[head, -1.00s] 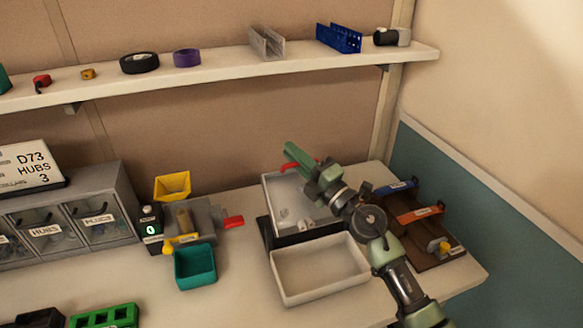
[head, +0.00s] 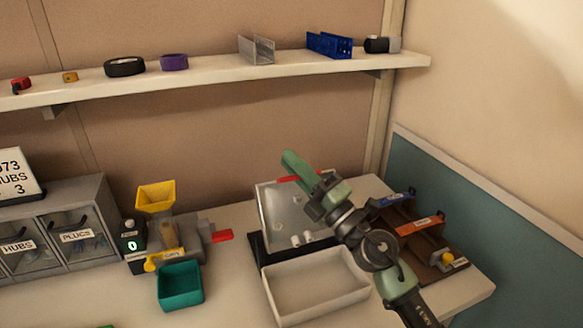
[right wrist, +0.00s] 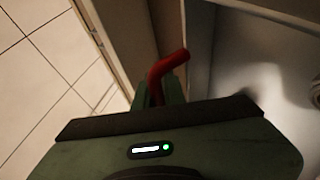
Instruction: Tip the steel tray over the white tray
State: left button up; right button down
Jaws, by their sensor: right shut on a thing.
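The steel tray (head: 277,214) is grey metal with a red handle (head: 288,179) at its far edge. It is tilted, its far side raised and its near side low, behind the white tray. A few small pale pieces (head: 296,240) lie inside near its low edge. The white tray (head: 318,309) sits flat on the table in front. My right gripper (head: 302,170) is shut on the red handle, which also shows in the right wrist view (right wrist: 166,67). My forearm hides the steel tray's right side. My left gripper is out of view.
A black stand (head: 258,258) shows under the steel tray. A brown rack (head: 432,262) with blue and orange labelled parts is at right. A teal bin (head: 181,287) and a yellow-hopper device (head: 156,196) stand left. A shelf (head: 210,75) runs above.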

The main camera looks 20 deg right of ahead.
jog(key=shift+s+d+r+n+t+y+b, duration=0.15)
jog(key=shift+s+r+n+t+y+b, duration=0.2)
jog(key=shift+s+r+t+y, duration=0.3)
jog(key=shift+s, duration=0.65)
jog(key=shift+g+h, duration=0.25)
jog(key=shift+s+f, duration=0.2)
jog(key=shift+s, duration=0.95)
jog(key=shift+s+f, duration=0.15)
jog(key=shift+s, duration=0.95)
jog(key=shift+s+f, duration=0.1)
